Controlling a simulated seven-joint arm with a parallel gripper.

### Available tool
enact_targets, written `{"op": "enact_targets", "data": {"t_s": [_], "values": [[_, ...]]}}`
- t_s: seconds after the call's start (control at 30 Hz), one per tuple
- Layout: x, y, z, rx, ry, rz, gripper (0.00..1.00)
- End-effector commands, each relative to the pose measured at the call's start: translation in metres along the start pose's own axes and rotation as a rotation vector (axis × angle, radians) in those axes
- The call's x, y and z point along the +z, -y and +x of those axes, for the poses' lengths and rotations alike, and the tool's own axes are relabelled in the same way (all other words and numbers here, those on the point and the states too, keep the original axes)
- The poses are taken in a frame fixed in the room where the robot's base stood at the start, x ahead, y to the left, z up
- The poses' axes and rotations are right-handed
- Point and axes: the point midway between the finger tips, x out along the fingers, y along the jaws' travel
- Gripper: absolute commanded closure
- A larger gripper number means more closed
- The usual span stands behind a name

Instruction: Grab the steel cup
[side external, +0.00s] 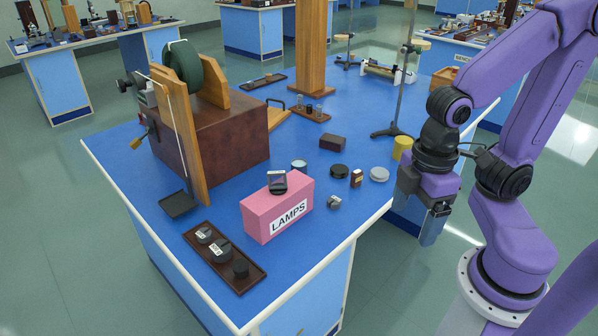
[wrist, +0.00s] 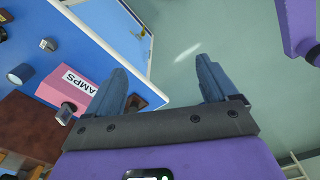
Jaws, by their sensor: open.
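I cannot tell for certain which item is the steel cup. A small round cup-like vessel with a dark side and pale top (side external: 299,165) stands behind the pink box; it appears to be the one at the left of the wrist view (wrist: 20,74). A flat silvery round piece (side external: 379,174) lies near the table's right edge. My gripper (side external: 432,228) hangs pointing down just off that edge. Its two fingers are wide apart with nothing between them, as the wrist view also shows (wrist: 162,72).
The pink LAMPS box (side external: 262,213) carries a dark object. A small grey cylinder (side external: 334,202), black round lid (side external: 339,171), little brown bottle (side external: 356,178) and yellow cylinder (side external: 402,145) stand nearby. A stand rod (side external: 409,85) rises behind. A weight tray (side external: 258,274) lies in front.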

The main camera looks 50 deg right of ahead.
Motion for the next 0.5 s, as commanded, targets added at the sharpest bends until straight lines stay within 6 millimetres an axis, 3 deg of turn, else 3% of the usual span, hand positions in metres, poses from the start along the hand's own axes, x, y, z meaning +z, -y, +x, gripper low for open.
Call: {"op": "enact_targets", "data": {"t_s": [0.17, 0.5], "values": [[-0.037, -0.034, 0.001, 0.031, -0.028, 0.168, 0.14], [-0.103, -0.141, 0.009, 0.11, -0.104, 0.574, 0.14]]}}
